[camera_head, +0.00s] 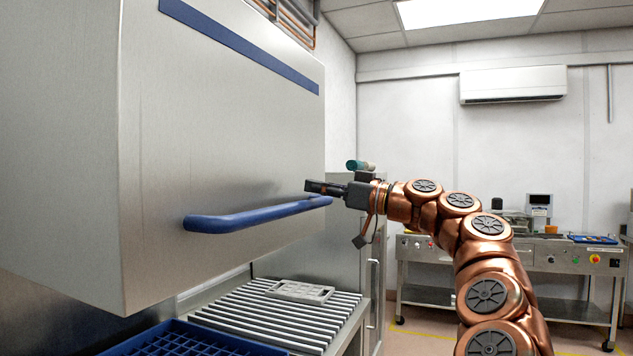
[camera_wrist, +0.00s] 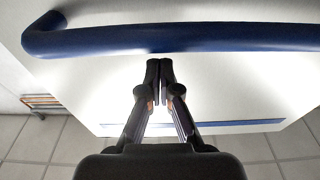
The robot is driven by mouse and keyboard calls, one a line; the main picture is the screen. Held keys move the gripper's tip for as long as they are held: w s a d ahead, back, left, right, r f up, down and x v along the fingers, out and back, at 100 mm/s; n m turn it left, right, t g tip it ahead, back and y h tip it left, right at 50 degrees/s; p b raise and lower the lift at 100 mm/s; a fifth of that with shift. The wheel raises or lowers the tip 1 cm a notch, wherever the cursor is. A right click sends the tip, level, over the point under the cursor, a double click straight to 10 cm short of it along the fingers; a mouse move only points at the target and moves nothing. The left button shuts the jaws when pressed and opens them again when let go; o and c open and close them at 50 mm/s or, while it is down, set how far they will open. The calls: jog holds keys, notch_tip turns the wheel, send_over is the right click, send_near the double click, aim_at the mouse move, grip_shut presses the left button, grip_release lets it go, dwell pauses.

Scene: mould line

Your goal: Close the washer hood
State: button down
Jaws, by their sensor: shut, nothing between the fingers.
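The washer hood (camera_head: 225,120) is a large steel box at the left of the head view, raised above a roller bed. A blue bar handle (camera_head: 250,216) runs along its lower front; it also crosses the top of the wrist view (camera_wrist: 190,39). My gripper (camera_head: 308,186) is shut and empty, near the right end of the handle and slightly above it in the head view. In the wrist view the closed fingertips (camera_wrist: 159,62) are just short of the bar against the pale hood face. Whether they touch the handle or hood I cannot tell.
Below the hood, a roller bed (camera_head: 250,315) carries a grey mould-like tray (camera_head: 300,291). A blue crate (camera_head: 165,342) stands in front at the lower left. A steel bench (camera_head: 560,259) with equipment stands at the back right. Floor between is open.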

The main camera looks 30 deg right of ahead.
jog(key=shift+f, duration=0.7)
jog(key=shift+s+f, duration=0.1)
jog(key=shift+f, duration=0.05)
